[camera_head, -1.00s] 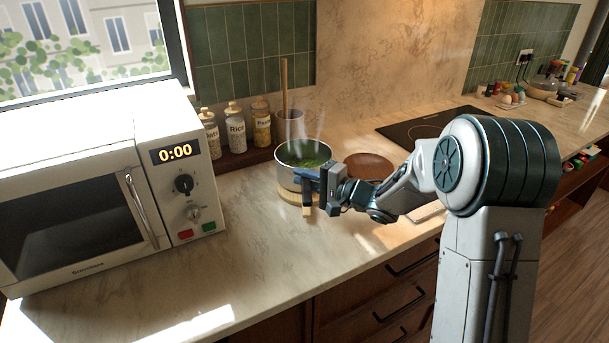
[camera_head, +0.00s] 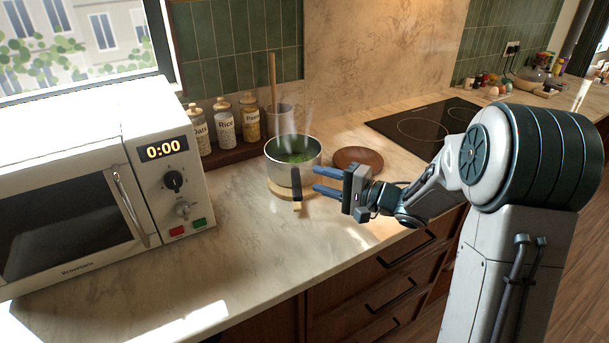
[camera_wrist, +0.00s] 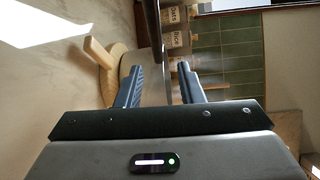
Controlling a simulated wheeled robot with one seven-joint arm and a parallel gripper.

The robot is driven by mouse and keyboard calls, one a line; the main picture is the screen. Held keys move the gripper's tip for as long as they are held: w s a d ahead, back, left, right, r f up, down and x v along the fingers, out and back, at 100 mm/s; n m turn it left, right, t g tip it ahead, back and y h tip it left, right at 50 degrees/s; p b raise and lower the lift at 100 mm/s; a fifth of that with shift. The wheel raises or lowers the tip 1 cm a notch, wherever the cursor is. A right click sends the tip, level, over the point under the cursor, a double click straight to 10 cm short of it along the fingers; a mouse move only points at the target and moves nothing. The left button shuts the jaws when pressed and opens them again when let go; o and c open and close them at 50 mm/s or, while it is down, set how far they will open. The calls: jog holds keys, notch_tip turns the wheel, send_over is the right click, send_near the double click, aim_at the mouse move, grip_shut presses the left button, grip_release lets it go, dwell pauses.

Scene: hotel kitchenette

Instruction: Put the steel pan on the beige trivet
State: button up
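The steel pan (camera_head: 281,174) stands upright with green, steaming contents. It rests on the round beige trivet (camera_head: 275,189), whose rim and short wooden peg show below it. The pan's dark handle (camera_head: 295,184) points toward the front of the counter. My gripper (camera_head: 316,179) is open and empty, just right of the handle and apart from it. In the wrist view, the pan (camera_wrist: 133,62), its dark handle (camera_wrist: 153,22) and the trivet (camera_wrist: 106,78) lie beyond the two spread fingers (camera_wrist: 160,65). Part of the trivet is hidden under the pan.
A brown round plate (camera_head: 358,159) lies right of the pan. A black cooktop (camera_head: 425,125) is farther right. Several jars (camera_head: 224,130) and a utensil holder (camera_head: 280,122) stand behind. A white microwave (camera_head: 75,185) is at left. The front counter is clear.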

jog(key=s+d+r+n+t+h, duration=0.1)
jog(key=s+d+t+h, duration=0.1)
jog(key=d+h, duration=0.6)
jog(key=s+d+r+t+h, duration=0.1)
jog(key=s+d+h, duration=0.1)
jog(key=d+h, duration=0.55)
jog(key=s+f+n+g, duration=0.2)
jog(key=s+g, duration=0.2)
jog(key=s, duration=0.7)
jog(key=s+a+f+n+g, duration=0.1)
jog(key=s+f+n+g, duration=0.1)
jog(key=s, duration=0.9)
jog(key=shift+s+n+g, duration=0.35)
jog(key=shift+n+g, duration=0.25)
jog(key=shift+g, duration=0.4)
